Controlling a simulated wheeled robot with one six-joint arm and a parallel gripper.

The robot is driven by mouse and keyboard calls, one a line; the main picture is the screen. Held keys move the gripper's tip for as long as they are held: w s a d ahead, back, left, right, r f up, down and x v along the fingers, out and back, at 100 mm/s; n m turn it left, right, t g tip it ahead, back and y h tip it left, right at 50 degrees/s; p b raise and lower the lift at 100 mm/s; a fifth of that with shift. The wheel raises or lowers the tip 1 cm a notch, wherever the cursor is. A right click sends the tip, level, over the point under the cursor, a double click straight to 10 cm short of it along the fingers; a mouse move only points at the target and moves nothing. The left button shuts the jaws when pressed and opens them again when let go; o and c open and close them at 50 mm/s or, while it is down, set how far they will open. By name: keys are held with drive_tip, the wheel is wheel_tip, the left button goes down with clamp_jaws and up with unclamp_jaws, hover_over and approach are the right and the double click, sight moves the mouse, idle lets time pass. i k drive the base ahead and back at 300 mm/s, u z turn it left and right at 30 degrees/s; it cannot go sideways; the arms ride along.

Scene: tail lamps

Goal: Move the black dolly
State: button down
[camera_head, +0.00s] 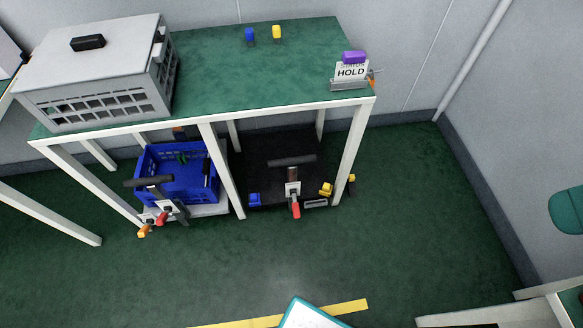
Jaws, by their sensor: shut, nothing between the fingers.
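The black dolly (262,172) stands on the floor under the right bay of the green-topped table. Its dark flat deck lies between the table legs. A dark crossbar handle (292,160) rises at its front, with a pale plate and a red part (296,210) below it. A blue part (254,199) and a yellow part (326,189) sit at its front corners. The table top hides part of its back. My gripper is not in this view.
A second, pale dolly (212,211) carries a blue crate (150,160) in the left bay. The table leg (222,170) stands between the bays. A HOLD sign (350,72) and grey case (85,75) are on top. The green floor in front is clear, with a yellow stripe (345,307).

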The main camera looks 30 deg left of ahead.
sight(279, 165)
drive_tip(key=u, duration=0.5)
drive_tip(key=k, duration=1.1)
drive_tip(key=u, duration=1.5)
drive_tip(key=i, duration=0.9)
drive_tip(key=z, duration=0.65)
drive_tip(key=i, duration=0.65)
drive_tip(key=z, duration=0.7)
